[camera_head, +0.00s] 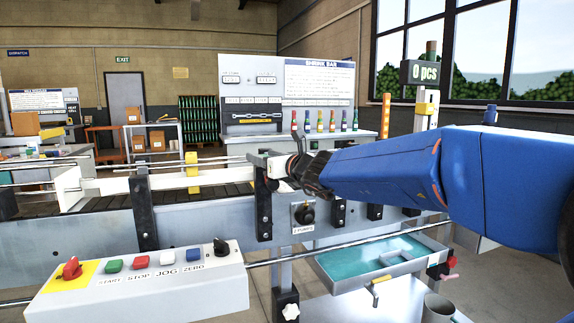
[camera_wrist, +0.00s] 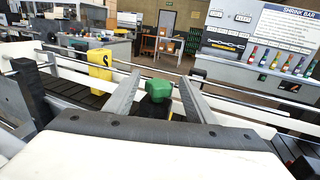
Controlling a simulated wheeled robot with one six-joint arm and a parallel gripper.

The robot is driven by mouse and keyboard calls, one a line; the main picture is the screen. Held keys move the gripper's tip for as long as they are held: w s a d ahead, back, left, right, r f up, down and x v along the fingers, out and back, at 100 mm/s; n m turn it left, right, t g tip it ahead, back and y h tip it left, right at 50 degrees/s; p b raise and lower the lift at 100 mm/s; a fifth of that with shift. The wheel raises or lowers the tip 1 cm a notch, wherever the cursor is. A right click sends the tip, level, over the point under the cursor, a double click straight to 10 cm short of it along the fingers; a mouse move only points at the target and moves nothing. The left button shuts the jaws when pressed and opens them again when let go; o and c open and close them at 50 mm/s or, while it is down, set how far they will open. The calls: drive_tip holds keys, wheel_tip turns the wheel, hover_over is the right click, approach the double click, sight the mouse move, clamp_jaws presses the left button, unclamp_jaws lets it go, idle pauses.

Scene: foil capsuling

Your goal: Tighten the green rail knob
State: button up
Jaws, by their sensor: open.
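The green rail knob (camera_wrist: 158,89) shows in the wrist view, a rounded green block on a dark base. My gripper (camera_wrist: 163,82) is open, with one grey finger to the left of the knob and one to the right. Gaps show between the knob and both fingers, and I cannot tell how far the tips reach past it. In the head view my gripper (camera_head: 268,160) is over the conveyor rail at the middle, and I cannot make out the knob there.
Pale guide rails (camera_head: 120,184) run along the conveyor, with a yellow marker (camera_head: 192,171) left of my gripper; it also shows in the wrist view (camera_wrist: 100,72). A control box (camera_head: 140,288) stands in front. A teal tray (camera_head: 375,260) lies below my arm. A shrink bar board (camera_head: 318,80) stands behind.

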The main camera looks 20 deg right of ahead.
drive_tip(key=v, duration=1.2)
drive_tip(key=shift+s, duration=0.2)
